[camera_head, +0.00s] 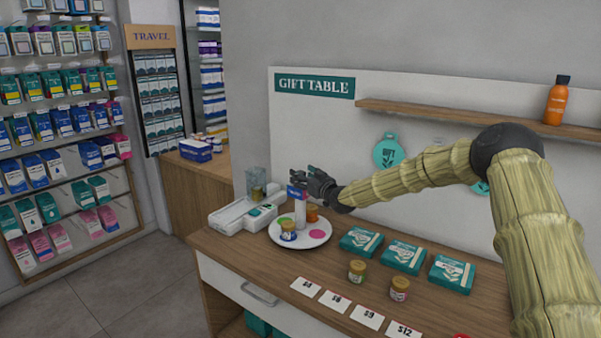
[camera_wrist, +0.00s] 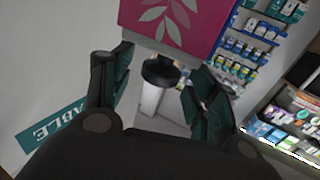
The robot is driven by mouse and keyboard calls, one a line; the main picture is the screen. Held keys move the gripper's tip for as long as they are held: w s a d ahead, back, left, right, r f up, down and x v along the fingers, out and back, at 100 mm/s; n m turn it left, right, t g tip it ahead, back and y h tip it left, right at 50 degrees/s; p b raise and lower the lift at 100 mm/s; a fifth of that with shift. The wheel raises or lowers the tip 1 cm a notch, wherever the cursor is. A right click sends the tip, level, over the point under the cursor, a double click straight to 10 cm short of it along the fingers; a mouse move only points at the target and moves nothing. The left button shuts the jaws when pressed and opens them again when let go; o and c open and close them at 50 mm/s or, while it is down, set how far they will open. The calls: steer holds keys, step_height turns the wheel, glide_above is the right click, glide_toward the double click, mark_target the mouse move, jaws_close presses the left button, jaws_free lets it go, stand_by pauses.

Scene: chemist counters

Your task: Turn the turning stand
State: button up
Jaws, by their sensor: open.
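The turning stand, a round white plate (camera_head: 316,235) with green and pink dots, sits on the wooden counter. On it stand a small jar (camera_head: 288,231), an orange item (camera_head: 312,214) and a tall pale item with a blue and red top (camera_head: 297,204). My gripper (camera_head: 304,177) is open above the plate's back, by the tall item's top; contact cannot be told. In the wrist view, the fingers (camera_wrist: 158,88) are apart, with a dark round knob-like shape (camera_wrist: 160,71) between them and a pink panel with a white leaf (camera_wrist: 172,22) close above.
A white device (camera_head: 243,216) stands left of the plate. The Gift Table board (camera_head: 315,86) and a shelf (camera_head: 450,114) are behind.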

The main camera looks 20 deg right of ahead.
steer(key=shift+x, duration=1.05)
jaws_close()
